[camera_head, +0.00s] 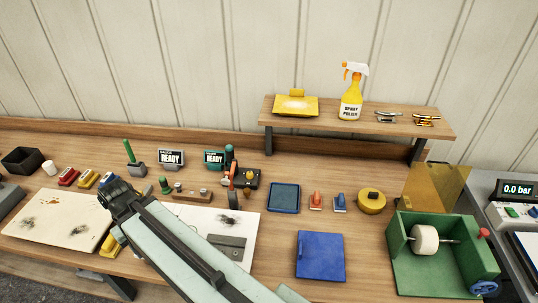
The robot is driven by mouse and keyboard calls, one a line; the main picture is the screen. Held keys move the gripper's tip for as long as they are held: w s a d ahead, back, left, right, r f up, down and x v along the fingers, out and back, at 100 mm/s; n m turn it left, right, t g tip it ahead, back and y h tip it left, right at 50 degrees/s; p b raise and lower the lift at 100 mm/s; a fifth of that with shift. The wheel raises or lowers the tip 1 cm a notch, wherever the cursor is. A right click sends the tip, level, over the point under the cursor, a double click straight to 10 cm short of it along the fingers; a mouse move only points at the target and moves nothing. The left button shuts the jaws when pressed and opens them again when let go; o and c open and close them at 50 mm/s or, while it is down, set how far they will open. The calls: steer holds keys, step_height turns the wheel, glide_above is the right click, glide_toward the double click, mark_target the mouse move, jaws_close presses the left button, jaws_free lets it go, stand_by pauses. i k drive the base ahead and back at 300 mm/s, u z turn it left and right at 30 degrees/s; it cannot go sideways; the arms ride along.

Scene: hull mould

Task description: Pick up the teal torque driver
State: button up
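A dark teal upright handle (229,155), which looks like the teal torque driver, stands beside the teal READY display (213,158) at the back middle of the bench. Its lower part is crowded by a red-orange piece and a dark block, so its full shape is unclear. My arm reaches from the bottom edge up to the left. Its dark end (113,191) is over the left part of the bench, well left of the teal handle and apart from it. I cannot make out the fingers.
A green-handled tool (128,149) stands by a grey READY display (171,157). A small green-knobbed piece (165,185) and a wooden block (192,194) sit nearby. A raised shelf (362,111) holds a spray bottle (350,95). Bare bench lies around the blue square plate (320,255).

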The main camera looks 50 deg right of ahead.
mark_target(230, 149)
steer(key=z, duration=0.55)
steer(key=k, duration=1.6)
steer(key=z, duration=0.3)
steer(key=i, duration=1)
steer(key=z, duration=0.1)
